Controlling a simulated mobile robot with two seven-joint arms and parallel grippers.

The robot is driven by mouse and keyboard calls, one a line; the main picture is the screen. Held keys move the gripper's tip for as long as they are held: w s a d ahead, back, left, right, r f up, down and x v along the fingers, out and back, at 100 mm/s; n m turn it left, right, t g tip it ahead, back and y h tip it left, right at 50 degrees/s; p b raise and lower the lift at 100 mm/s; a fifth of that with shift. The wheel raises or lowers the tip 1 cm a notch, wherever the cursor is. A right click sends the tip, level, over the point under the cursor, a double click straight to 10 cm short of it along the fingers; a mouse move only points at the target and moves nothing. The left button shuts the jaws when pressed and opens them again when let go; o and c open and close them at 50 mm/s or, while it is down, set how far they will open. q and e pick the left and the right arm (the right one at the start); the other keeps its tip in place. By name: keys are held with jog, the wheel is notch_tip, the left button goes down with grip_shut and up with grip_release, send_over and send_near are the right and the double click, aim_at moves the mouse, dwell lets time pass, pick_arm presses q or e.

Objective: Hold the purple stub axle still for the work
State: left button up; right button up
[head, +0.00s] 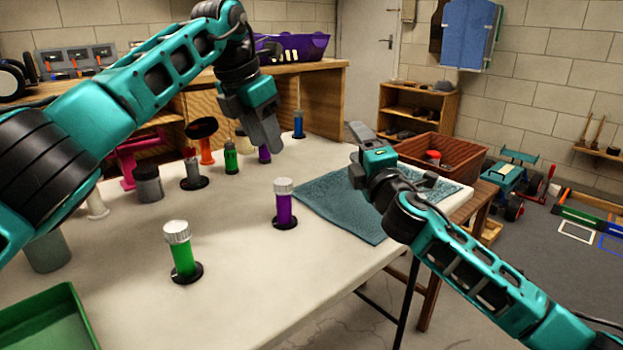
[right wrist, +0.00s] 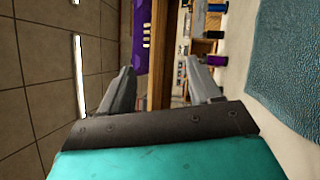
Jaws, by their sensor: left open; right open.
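A purple stub axle (head: 284,208) with a silver knurled cap stands upright on a small black base near the middle of the white table. A second purple piece (head: 264,155) stands farther back, partly hidden by my left gripper. My left gripper (head: 268,138) hangs open and empty over the back of the table, above and behind the nearer purple piece, apart from it. My right gripper (head: 360,152) is open and empty over the teal mat, to the right of the purple pieces. The right wrist view shows its two parted fingers (right wrist: 165,92) with nothing between them.
A green piece (head: 182,255) with a silver cap stands at front left, near a green tray (head: 45,318). A teal mat (head: 335,205) covers the table's right side. A brown crate (head: 440,150) stands beyond my right gripper. Several small upright parts line the back. The front-middle tabletop is clear.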

jog(key=s+a+f+n+g+y, duration=0.2)
jog(key=a+n+y, duration=0.1)
jog(key=a+n, duration=0.1)
jog(key=s+a+f+n+g+y, duration=0.2)
jog(key=s+a+n+y, duration=0.1)
jog(key=a+n, duration=0.2)
jog(key=s+a+f+n+g+y, duration=0.2)
jog(key=s+a+n+g+y, duration=0.1)
jog(key=n, duration=0.4)
jog(key=shift+s+a+f+n+y, duration=0.15)
jog(key=shift+a+n+y, duration=0.1)
jog(key=shift+a, duration=0.15)
jog(key=shift+a+f+n+y, duration=0.15)
jog(key=shift+a+y, duration=0.1)
jog(key=shift+a, duration=0.1)
jog(key=w+d+r+n, duration=0.3)
jog(key=d+n, duration=0.1)
jog(key=n, duration=0.3)
send_near(290, 207)
jog(key=shift+r+x, duration=0.15)
jog(key=shift+x, duration=0.95)
jog(key=shift+r+x, duration=0.15)
jog(key=shift+x, duration=0.95)
jog(key=shift+w+a+f, duration=0.1)
jog(key=shift+w+a, duration=0.05)
jog(key=shift+a, duration=0.1)
jog(key=shift+x, duration=3.45)
jog(key=shift+f, duration=0.2)
jog(key=c, duration=1.1)
